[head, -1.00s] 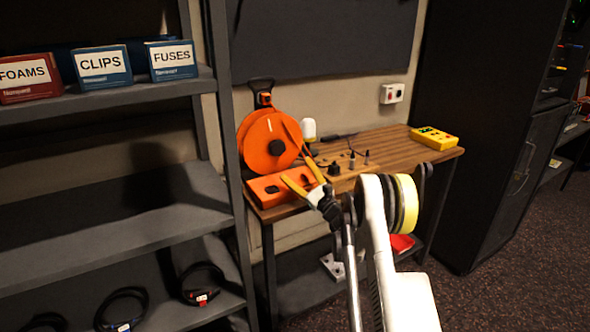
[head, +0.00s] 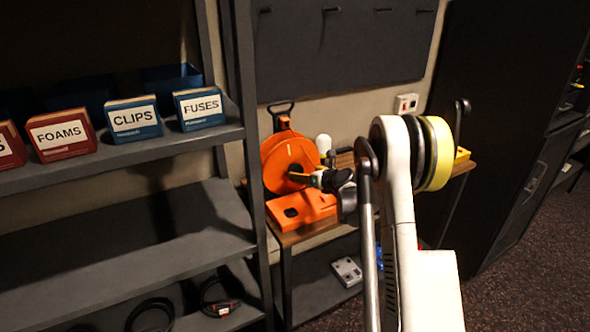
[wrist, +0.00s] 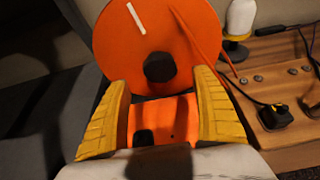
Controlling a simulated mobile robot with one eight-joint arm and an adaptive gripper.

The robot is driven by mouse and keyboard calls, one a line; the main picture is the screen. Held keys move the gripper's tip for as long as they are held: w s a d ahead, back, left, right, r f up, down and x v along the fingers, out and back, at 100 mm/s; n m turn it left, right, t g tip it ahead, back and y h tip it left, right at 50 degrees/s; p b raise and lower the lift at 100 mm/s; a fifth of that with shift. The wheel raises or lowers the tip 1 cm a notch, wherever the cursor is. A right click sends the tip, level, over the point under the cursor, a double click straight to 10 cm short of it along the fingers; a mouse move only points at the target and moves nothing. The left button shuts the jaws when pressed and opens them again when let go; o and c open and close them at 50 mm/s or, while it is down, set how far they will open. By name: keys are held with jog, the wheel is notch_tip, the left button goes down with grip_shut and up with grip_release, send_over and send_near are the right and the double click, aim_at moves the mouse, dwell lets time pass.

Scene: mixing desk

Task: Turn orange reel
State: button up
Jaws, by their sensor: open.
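The orange reel (head: 284,160) stands upright on its orange base (head: 303,209) at the left end of the wooden bench. In the wrist view the reel (wrist: 188,35) fills the upper middle, with a dark hub knob (wrist: 160,67) at its centre and a white mark above left of the knob. My gripper (head: 304,176) is in front of the reel in the head view. In the wrist view my gripper (wrist: 162,88) is open, its yellow fingers either side of the knob and below it. Nothing is between the fingers. Whether a fingertip touches the reel I cannot tell.
A white bottle (wrist: 242,20) stands right of the reel, near a dark plug with a cable (wrist: 270,116). A grey shelf (head: 120,160) with labelled boxes stands left of the bench. A black cabinet (head: 500,130) stands to the right. My arm hides much of the bench.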

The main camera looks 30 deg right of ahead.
aim_at(297, 171)
jog(key=b+x, duration=0.1)
jog(key=x, duration=0.6)
jog(key=shift+w+f, duration=0.15)
jog(key=shift+w, duration=0.25)
jog(key=c, duration=1.4)
